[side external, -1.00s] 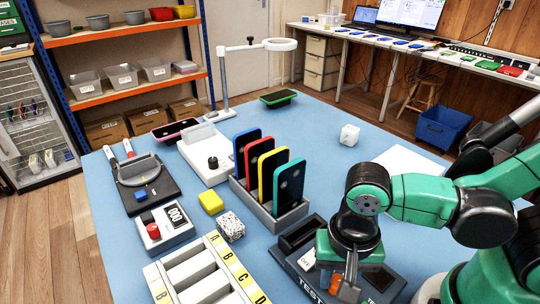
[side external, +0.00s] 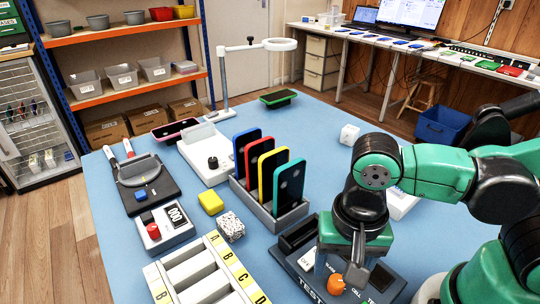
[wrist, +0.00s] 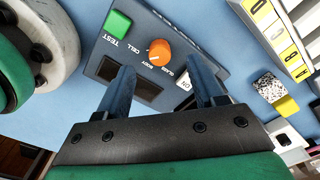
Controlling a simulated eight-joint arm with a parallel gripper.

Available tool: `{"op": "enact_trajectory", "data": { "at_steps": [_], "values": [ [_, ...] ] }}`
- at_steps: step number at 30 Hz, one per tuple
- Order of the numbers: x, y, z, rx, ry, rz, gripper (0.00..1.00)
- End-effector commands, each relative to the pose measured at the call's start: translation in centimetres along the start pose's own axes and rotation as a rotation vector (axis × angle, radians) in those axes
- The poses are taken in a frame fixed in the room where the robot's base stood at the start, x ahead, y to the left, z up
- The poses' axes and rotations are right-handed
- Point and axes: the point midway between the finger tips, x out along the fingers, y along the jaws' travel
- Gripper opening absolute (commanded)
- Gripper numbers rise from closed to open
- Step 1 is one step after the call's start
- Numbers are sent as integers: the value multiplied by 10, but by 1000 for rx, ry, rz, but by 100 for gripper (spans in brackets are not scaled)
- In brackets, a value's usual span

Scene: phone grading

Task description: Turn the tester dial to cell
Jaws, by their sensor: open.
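The tester (side external: 310,284) is a dark grey box at the front of the blue table. Its orange dial (side external: 336,284) also shows in the wrist view (wrist: 160,52), with the labels CELL, BODY, GLASS and OFF around it. The dial's exact setting is hard to read; its pointer seems to lie on the label side. My gripper (side external: 354,268) is open and empty above the tester, beside the dial in the side view. In the wrist view its two fingers (wrist: 165,76) are apart, with the dial beyond their tips and clear of them.
A green TEST button (wrist: 119,22) is on the tester. A rack (side external: 270,207) of upright phones stands close behind it, and a lettered sorting tray (side external: 244,278) lies to its left. A speckled block (side external: 231,227) and a yellow block (side external: 211,202) sit between.

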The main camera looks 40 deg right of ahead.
Motion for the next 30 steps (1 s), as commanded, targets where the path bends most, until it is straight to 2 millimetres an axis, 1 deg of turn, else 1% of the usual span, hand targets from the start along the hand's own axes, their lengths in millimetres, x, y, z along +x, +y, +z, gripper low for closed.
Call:
{"op": "enact_trajectory", "data": {
  "at_steps": [3,9,22,23,26,29,30],
  "values": [
    [-11,0,0,0,0,0,62],
    [-21,0,0,0,0,0,62],
    [-23,0,-2,-9,2,-10,62],
    [-23,-1,-4,-20,5,-19,62],
    [-25,-5,-20,-98,33,-85,62],
    [-30,-10,-48,-233,112,-179,62],
    [-33,-10,-61,-294,159,-212,62]
  ]
}}
